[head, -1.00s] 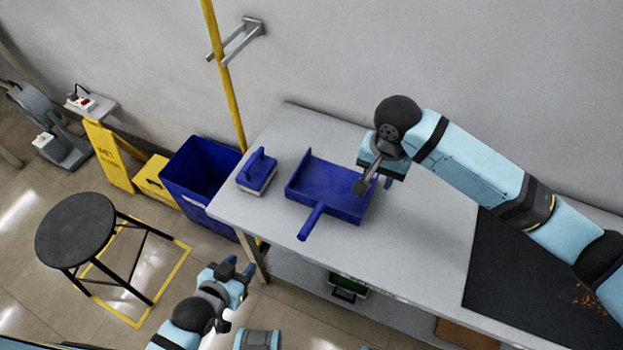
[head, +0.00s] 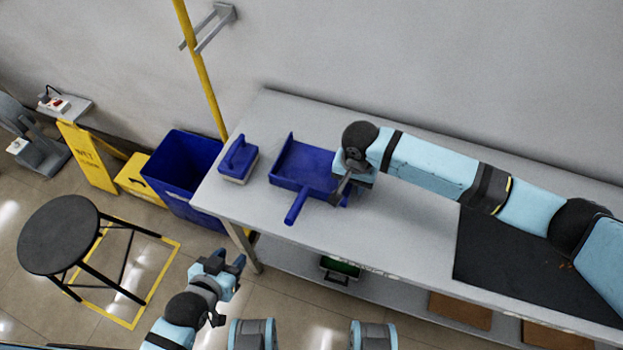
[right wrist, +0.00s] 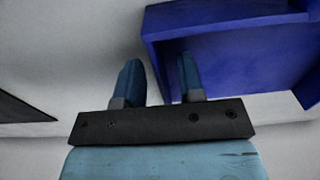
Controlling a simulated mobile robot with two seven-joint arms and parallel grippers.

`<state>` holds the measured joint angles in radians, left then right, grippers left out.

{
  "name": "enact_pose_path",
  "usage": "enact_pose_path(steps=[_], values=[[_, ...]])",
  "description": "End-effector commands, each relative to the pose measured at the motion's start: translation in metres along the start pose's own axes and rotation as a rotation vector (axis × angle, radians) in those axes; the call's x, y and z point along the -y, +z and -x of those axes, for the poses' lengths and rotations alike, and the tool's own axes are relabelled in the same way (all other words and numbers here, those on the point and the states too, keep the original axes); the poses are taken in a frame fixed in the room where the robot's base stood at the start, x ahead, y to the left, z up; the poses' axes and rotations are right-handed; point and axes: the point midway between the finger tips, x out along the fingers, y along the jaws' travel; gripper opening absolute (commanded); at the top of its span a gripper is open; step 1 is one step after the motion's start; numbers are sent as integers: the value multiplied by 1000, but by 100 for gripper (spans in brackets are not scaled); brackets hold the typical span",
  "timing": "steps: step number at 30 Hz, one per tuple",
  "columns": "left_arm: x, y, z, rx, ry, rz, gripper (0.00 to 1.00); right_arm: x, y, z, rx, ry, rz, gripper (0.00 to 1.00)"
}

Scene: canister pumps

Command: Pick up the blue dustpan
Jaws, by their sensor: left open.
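The blue dustpan (head: 303,165) lies on the grey table with its handle (head: 297,206) pointing to the front edge. My right gripper (head: 346,190) is at the pan's right side and hides part of it. In the right wrist view my right gripper (right wrist: 158,80) is open and empty. One finger shows over the pale tabletop, the other in front of the blue dustpan (right wrist: 235,55), with the pan's side wall edge between them. I cannot tell how far the fingertips are above the table. My left gripper (head: 228,265) is open and empty, in front of the table.
A blue brush-like block (head: 239,158) stands left of the dustpan on the table (head: 400,225). A black mat (head: 500,255) lies to the right. A blue bin (head: 185,170), yellow signs and a black stool (head: 58,235) stand on the floor at left.

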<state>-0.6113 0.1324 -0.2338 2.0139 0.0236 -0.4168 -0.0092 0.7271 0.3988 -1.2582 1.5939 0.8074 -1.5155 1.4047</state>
Motion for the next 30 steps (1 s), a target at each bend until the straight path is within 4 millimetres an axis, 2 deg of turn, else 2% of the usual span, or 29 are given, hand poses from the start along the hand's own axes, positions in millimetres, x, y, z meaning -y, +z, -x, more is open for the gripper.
enact_pose_path(steps=[3, 10, 12, 15, 26, 30], values=[[0, 0, -1, -1, 0, 1, 43, 0, 0, -10, 0, 0, 0, 35], [0, -1, 0, -2, 0, 2, 43, 0, 0, -10, 0, 0, 0, 35], [0, -1, 0, -2, 0, 2, 43, 0, 0, -10, 0, 0, 0, 19], [0, -1, 0, -2, 0, 2, 43, 0, 0, -10, 0, 0, 0, 0], [0, -1, 0, -2, 0, 2, 43, 0, 0, -9, 0, -1, 0, 0], [0, -2, 0, -2, 0, 1, 43, 0, 0, -1, -1, -2, 0, 0]])
